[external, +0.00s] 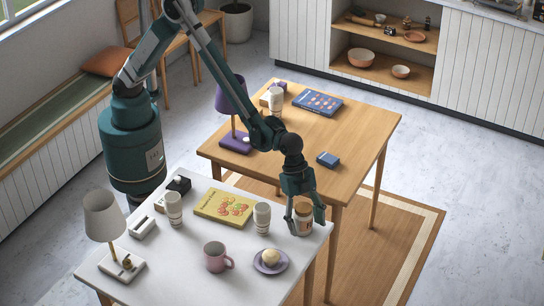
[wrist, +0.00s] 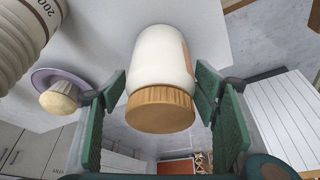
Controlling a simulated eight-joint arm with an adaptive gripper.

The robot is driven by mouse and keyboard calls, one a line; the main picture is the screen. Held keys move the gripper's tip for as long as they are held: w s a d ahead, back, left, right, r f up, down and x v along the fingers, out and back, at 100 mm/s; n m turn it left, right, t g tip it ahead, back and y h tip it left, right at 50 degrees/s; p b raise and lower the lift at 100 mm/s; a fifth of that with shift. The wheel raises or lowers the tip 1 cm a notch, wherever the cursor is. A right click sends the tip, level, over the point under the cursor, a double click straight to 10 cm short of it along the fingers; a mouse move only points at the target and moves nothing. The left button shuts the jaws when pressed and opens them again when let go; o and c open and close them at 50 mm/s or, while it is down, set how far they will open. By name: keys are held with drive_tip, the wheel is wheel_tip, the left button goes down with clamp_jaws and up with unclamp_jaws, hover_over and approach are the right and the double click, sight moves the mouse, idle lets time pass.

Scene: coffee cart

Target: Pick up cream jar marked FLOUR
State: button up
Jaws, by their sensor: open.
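A cream jar (wrist: 160,58) with a wooden lid (wrist: 160,110) stands on the white table, near its right end. It also shows in the external view (external: 304,219), partly covered by my fingers. A brownish label edge shows on the jar's right side in the wrist view, but its lettering cannot be read. My gripper (wrist: 162,95) is open, with one green finger on each side of the jar. Gaps show between the fingers and the jar in the wrist view. In the external view my gripper (external: 305,217) reaches down around the jar from above.
Close to the jar are a marked paper cup (external: 262,218) and a purple plate (external: 258,268) with a bun (external: 271,257). A wooden table (external: 350,135) stands behind.

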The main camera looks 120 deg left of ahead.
sight(307, 211)
drive_tip(key=c, duration=1.3)
drive_tip(key=shift+r, duration=0.2)
drive_tip(key=shift+c, duration=0.5)
drive_tip(key=shift+r+p, duration=1.05)
drive_tip(key=shift+r, duration=3.8)
